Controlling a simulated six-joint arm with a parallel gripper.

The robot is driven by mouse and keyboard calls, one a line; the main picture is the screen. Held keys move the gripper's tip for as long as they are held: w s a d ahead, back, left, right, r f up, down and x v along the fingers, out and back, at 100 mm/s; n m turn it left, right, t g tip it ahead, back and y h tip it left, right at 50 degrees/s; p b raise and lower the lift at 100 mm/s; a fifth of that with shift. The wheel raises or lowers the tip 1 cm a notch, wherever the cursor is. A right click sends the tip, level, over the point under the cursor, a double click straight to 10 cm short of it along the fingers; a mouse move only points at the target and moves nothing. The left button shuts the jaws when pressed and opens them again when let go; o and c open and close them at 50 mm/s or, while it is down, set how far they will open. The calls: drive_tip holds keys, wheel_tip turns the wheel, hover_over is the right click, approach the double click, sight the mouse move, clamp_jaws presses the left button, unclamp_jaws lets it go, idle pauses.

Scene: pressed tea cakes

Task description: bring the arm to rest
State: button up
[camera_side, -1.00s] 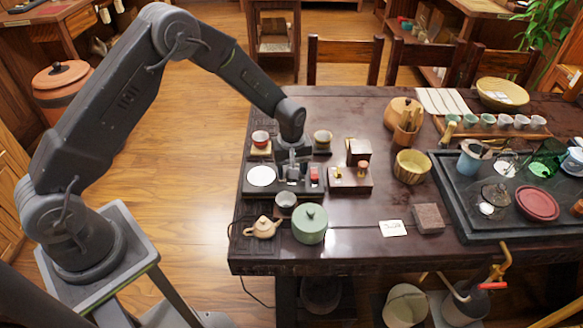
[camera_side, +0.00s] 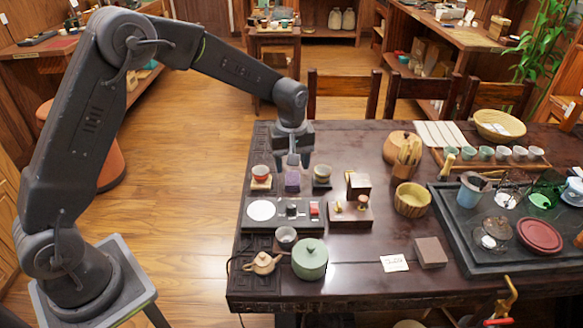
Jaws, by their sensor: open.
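My gripper (camera_side: 293,158) points down over the back left part of the dark table (camera_side: 360,270). Its fingers are apart, and I see nothing held between them. The gripper looks close above this block; I cannot tell the exact gap.
The black panel (camera_side: 286,223) carries a white disc (camera_side: 262,210). A teapot (camera_side: 263,263), a grey cup (camera_side: 286,235) and a green lidded jar (camera_side: 310,259) stand at the front. A dark tray (camera_side: 470,262) fills the right side.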

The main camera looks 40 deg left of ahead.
drive_tip(key=s+r+m+t, duration=0.3)
drive_tip(key=s+r+m, duration=0.2)
drive_tip(key=s+r, duration=0.8)
drive_tip(key=s+r+m+t, duration=0.2)
drive_tip(key=s+m, duration=0.4)
drive_tip(key=s, duration=0.8)
drive_tip(key=shift+s+r+t, duration=0.3)
drive_tip(key=shift+s+r, duration=0.05)
drive_tip(key=shift+r, duration=0.3)
